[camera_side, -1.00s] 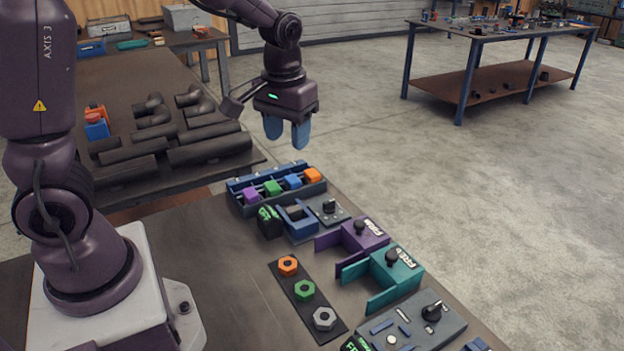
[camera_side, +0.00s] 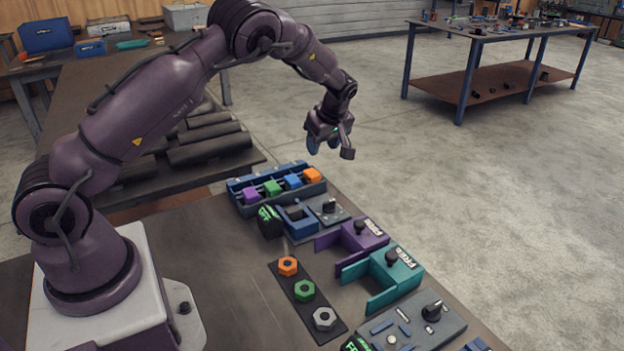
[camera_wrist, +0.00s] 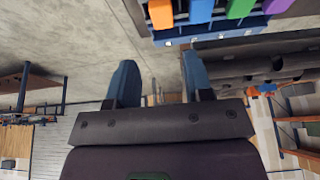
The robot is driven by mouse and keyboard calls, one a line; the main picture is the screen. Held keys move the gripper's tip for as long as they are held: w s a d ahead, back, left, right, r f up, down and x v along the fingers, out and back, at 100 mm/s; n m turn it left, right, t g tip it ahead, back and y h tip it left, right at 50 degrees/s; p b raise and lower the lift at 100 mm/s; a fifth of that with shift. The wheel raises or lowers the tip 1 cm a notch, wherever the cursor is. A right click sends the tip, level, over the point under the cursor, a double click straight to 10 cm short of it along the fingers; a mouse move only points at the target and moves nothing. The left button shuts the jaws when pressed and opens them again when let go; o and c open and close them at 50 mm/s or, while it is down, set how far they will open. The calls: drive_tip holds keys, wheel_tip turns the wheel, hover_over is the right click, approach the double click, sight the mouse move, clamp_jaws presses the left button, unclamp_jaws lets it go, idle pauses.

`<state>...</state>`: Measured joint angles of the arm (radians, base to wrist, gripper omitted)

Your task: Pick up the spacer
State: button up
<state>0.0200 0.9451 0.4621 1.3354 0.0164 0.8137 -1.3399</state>
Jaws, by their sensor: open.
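No single part is clearly marked as the spacer, and I cannot tell which one it is. A blue rack (camera_side: 240,186) on the near table holds a purple block (camera_side: 251,196), a green block (camera_side: 273,188), a blue block (camera_side: 293,181) and an orange block (camera_side: 312,175) in a row. My gripper (camera_side: 323,146) is in the air above and beyond the orange end of the rack, apart from everything. In the wrist view its two blue fingers (camera_wrist: 158,68) are spread with nothing between them. The rack (camera_wrist: 225,31) shows at the top there.
A dark strip (camera_side: 297,300) carries an orange, a green and a grey hex nut. Purple (camera_side: 367,236) and teal (camera_side: 398,268) fixtures with black knobs stand to its right. A grey panel (camera_side: 455,324) lies at the front right. Dark pipes (camera_side: 205,140) lie on the table behind.

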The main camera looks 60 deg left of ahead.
sight(312, 172)
drive_tip(key=x, duration=1.1)
drive_tip(key=shift+s, duration=0.15)
drive_tip(key=shift+c, duration=0.5)
drive_tip(key=shift+r, duration=0.1)
drive_tip(key=c, duration=0.7)
